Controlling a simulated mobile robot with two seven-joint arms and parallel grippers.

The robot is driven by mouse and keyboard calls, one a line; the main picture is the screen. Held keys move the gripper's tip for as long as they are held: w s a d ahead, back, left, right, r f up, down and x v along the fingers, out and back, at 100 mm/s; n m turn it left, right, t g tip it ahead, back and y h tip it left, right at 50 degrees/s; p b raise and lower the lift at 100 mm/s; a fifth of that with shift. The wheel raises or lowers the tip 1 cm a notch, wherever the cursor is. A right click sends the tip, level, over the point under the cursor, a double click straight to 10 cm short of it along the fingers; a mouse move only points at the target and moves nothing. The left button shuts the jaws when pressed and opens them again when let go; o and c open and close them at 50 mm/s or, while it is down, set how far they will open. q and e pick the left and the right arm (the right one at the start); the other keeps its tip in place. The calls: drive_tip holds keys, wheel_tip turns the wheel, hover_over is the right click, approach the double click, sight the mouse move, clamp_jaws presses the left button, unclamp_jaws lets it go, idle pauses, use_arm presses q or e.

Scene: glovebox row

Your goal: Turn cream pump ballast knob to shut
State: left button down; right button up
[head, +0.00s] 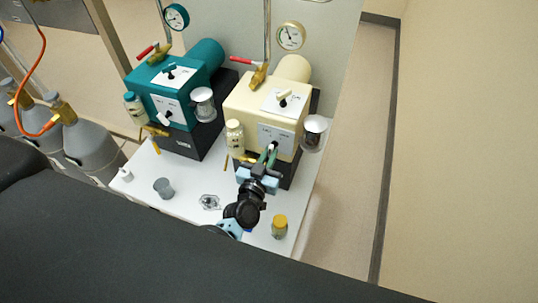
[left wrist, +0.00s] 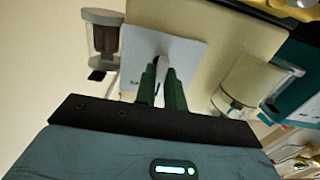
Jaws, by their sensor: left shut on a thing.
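The cream pump (head: 240,105) stands on the white bench. In the left wrist view the fingers (left wrist: 162,90) are on both sides of the pale front knob, before the grey front plate (left wrist: 186,55). The fingers hide much of that knob, and the plate's markings are too small to read. My right gripper is out of view.
The teal pump (head: 143,80) stands to the left. A clear-sided canister (head: 313,130) and a cream bottle (head: 235,135) flank the cream pump's front. A yellow-lidded jar (head: 279,228) and a grey cup (head: 164,188) stand on the bench (head: 190,183). Grey gas cylinders (head: 92,148) are further left.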

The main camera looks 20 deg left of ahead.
use_arm(q)
drive_tip(key=c, duration=1.5)
unclamp_jaws()
drive_tip(key=shift+s, duration=0.6)
drive_tip(key=s, duration=0.6)
drive_tip(key=shift+s+a, duration=0.1)
drive_tip(key=shift+s, duration=0.2)
